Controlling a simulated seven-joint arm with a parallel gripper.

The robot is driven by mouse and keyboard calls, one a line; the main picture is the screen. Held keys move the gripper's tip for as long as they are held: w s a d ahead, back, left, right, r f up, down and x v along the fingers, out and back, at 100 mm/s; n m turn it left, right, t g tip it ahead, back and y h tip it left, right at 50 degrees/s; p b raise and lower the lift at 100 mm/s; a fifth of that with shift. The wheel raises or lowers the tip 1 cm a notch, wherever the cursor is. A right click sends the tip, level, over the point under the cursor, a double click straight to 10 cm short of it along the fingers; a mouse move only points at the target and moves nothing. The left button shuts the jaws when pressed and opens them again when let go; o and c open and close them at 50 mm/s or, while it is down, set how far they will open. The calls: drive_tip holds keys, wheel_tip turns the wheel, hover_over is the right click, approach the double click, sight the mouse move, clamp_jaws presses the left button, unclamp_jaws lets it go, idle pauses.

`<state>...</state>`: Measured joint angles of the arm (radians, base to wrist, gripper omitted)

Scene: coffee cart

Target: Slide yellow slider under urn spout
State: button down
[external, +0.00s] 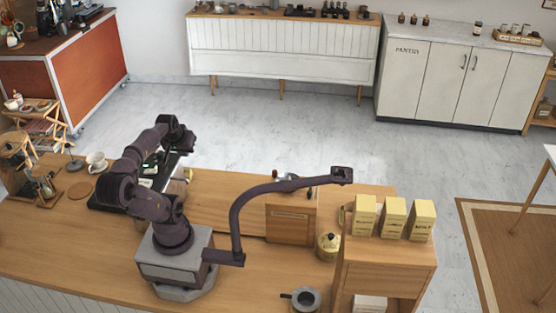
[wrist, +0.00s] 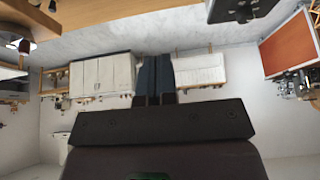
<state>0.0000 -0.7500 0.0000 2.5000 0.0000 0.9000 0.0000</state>
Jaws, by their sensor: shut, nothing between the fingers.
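My gripper (wrist: 156,62) shows in the wrist view with its two dark fingers side by side, shut and empty. In the external view my gripper (external: 187,139) is raised above the back left of the counter, apart from the things below. A small pale yellow piece (external: 188,173) shows at the right end of a dark tray (external: 106,204) under my arm; I cannot tell whether it is the yellow slider. My arm hides part of the tray. I cannot pick out the urn or its spout with certainty in either view.
A white cup (external: 96,162) and a wooden stand with glassware (external: 36,182) are at the left. At the right are a wooden box (external: 290,222), a yellow canister (external: 328,246) and a shelf (external: 390,256) bearing yellow boxes. The counter's front left (external: 70,240) is clear.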

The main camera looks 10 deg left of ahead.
drive_tip(key=c, duration=1)
unclamp_jaws()
drive_tip(key=w+d+f+m+g+h, duration=0.1)
drive_tip(key=w+d+f+m+g, duration=0.25)
drive_tip(key=w+d+m, duration=0.95)
drive_tip(key=w+d+f+m+g+h, duration=0.1)
drive_tip(key=w+d+f+m+h, duration=0.15)
drive_tip(key=w+d+f, duration=0.55)
drive_tip(key=s+d+f+m, duration=0.1)
drive_tip(key=d+f, duration=0.4)
drive_tip(key=f, duration=0.2)
drive_tip(key=s+d+f+m+g, duration=0.1)
drive_tip(key=d+f+m, duration=0.1)
drive_tip(key=d+f, duration=0.3)
drive_tip(key=s+d+f+m+g, duration=0.1)
drive_tip(key=d+f+m, duration=0.1)
drive_tip(key=d+f, duration=0.3)
drive_tip(key=shift+d+f+m+h, duration=0.15)
drive_tip(key=shift+d+f+h, duration=0.05)
drive_tip(key=shift+f, duration=0.85)
drive_tip(key=shift+d+f+m+h, duration=0.1)
drive_tip(key=shift+d+f+h, duration=0.05)
drive_tip(key=shift+f, duration=0.9)
